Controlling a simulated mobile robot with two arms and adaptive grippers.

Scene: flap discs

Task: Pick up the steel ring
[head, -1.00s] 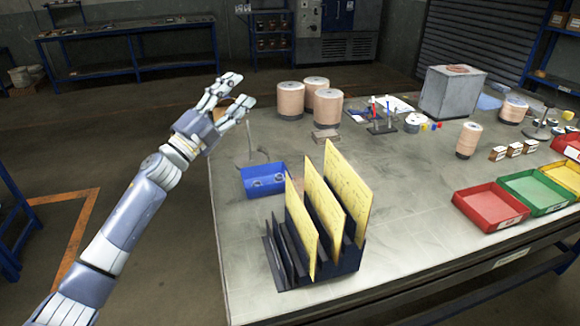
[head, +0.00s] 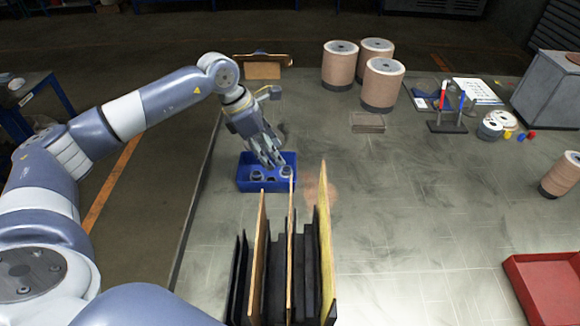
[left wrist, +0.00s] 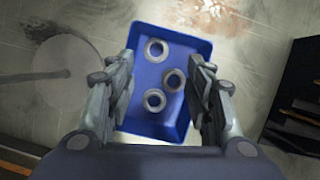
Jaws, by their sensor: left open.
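Three steel rings lie flat in a blue bin. In the left wrist view they are an upper ring (left wrist: 157,50), a right ring (left wrist: 174,79) and a lower ring (left wrist: 154,100). The blue bin (left wrist: 189,44) also shows in the head view (head: 243,183), where two rings (head: 257,175) can be made out and my fingers hide part of the inside. My left gripper (head: 272,163) is open and points down over the bin. In the left wrist view its fingers (left wrist: 163,75) stand either side of the rings, with nothing between them held. My right gripper is not seen.
A black rack (head: 240,290) with upright yellow boards stands just in front of the bin. Disc stacks (head: 382,84) and a flat brown block (head: 368,122) lie behind to the right. A clipboard-like brown thing (head: 262,70) is behind my wrist.

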